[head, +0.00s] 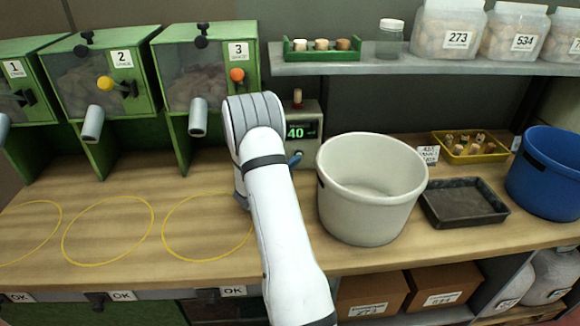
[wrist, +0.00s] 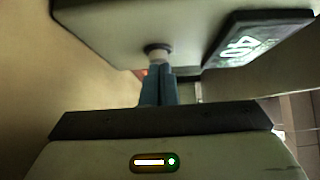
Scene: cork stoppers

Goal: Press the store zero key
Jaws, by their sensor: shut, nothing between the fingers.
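A grey box with a lit display reading 40 (head: 301,131) stands on the bench behind my arm. In the wrist view the box (wrist: 130,25) fills the top, with its display (wrist: 245,43) at the upper right. A round pale key (wrist: 157,53) sticks out of the box. My gripper (wrist: 158,70) is shut and empty, with its blue fingertips right at this key; I cannot tell whether they press it. No label on the key is readable.
A white bucket (head: 368,205) stands close to the right of my arm. Green dispensers (head: 205,75) stand at the left, over yellow rings (head: 208,226) on the bench. A shelf (head: 450,66) with jars runs above right. A black tray (head: 463,202) and blue bucket (head: 550,175) stand farther right.

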